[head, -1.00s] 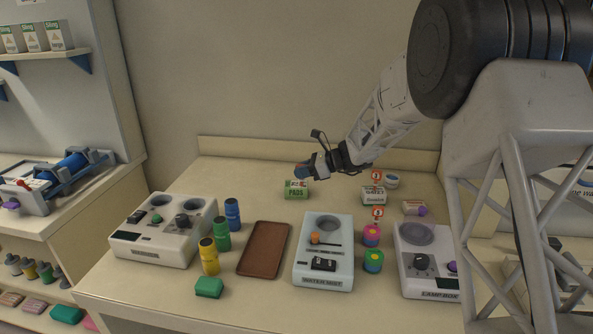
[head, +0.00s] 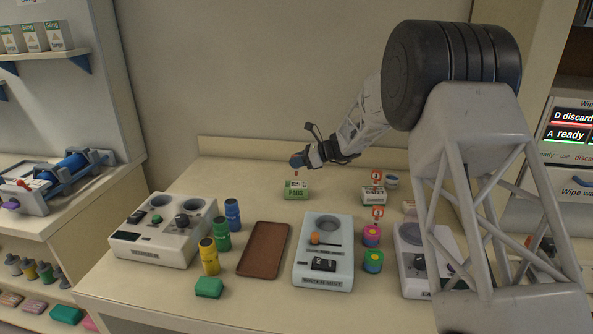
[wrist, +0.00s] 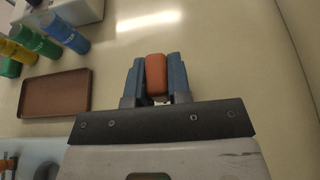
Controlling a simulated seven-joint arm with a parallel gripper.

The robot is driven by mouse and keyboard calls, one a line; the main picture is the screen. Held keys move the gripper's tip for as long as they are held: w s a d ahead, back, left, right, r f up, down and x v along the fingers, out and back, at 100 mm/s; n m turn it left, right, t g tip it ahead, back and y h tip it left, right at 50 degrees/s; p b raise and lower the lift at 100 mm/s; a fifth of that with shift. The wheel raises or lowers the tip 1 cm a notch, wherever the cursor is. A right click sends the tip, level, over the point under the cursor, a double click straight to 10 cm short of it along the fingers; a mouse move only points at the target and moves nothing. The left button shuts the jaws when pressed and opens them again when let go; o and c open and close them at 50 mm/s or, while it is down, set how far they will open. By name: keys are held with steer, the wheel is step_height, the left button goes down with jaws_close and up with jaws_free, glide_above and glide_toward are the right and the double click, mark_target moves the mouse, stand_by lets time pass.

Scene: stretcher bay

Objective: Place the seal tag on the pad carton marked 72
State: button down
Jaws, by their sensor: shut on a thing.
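My gripper (head: 297,162) is above the back of the counter, with its blue fingers pointing down. In the wrist view, the fingers (wrist: 158,78) are shut on an orange-red piece (wrist: 156,74), which I take to be the seal tag. In the head view, a small reddish bit of it shows just under the fingertips. The green pad carton (head: 296,193), lettered PADS, stands right below the gripper, with a small gap between them. Its pale top label is too small to read as 72. The carton does not show in the wrist view.
A white-and-green carton (head: 373,197) with a red sign stands to the right, near a round tub (head: 391,181). A brown tray (head: 263,250), a grey-white device (head: 323,270) and coloured bottles (head: 221,238) stand in front. The counter around the pad carton is clear.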

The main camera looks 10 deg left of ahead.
mark_target(297, 169)
steer(key=shift+f, duration=1.75)
steer(key=shift+f, duration=0.1)
steer(key=c, duration=1.1)
jaws_free()
steer(key=shift+o, duration=0.2)
steer(key=v, duration=1.2)
steer(key=shift+d, duration=0.1)
